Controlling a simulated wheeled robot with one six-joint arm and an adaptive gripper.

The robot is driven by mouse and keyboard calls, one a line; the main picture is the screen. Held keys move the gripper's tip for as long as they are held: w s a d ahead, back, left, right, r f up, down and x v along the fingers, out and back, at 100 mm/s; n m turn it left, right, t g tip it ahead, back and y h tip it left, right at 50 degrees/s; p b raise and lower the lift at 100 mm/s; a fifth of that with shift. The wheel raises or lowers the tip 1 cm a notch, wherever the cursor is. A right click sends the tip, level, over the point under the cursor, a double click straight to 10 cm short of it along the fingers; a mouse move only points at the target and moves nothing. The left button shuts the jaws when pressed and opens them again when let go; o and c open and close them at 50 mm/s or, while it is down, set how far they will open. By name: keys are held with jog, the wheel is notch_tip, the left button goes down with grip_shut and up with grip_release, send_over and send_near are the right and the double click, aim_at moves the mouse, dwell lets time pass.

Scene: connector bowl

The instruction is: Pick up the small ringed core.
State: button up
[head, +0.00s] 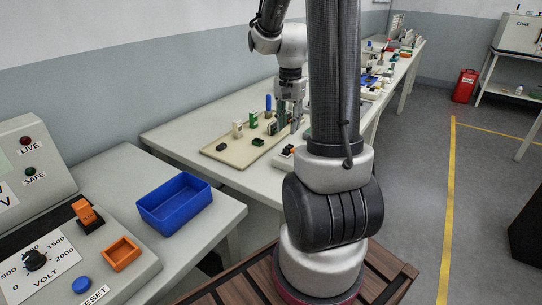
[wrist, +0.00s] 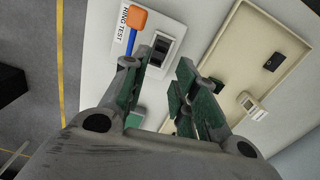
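My gripper (wrist: 166,82) is open in the wrist view, with a gap between its dark green finger pads and nothing held there. In the head view my gripper (head: 292,122) hangs over the right end of a beige tray (head: 240,160) on the long bench. I cannot clearly make out the small ringed core in either view. The tray holds a black block (head: 220,147), a low dark green piece (head: 258,142), a cream block (head: 238,128), a green upright piece (head: 253,119) and a blue upright piece (head: 268,103). My fingers hide part of the tray.
A board marked RING TEST (wrist: 125,25), with an orange-and-blue handle (wrist: 136,22) and a black slot (wrist: 160,48), lies beside the tray. A blue bin (head: 175,205) and a voltage panel (head: 60,265) are at the left. More bench items stand farther back.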

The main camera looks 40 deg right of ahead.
aim_at(288, 147)
jog(key=shift+w+m, duration=0.1)
jog(key=shift+m, duration=0.4)
jog(key=shift+f, duration=0.4)
jog(key=f, duration=0.7)
jog(key=shift+s+a, duration=0.1)
jog(key=shift+s, duration=0.15)
grip_shut()
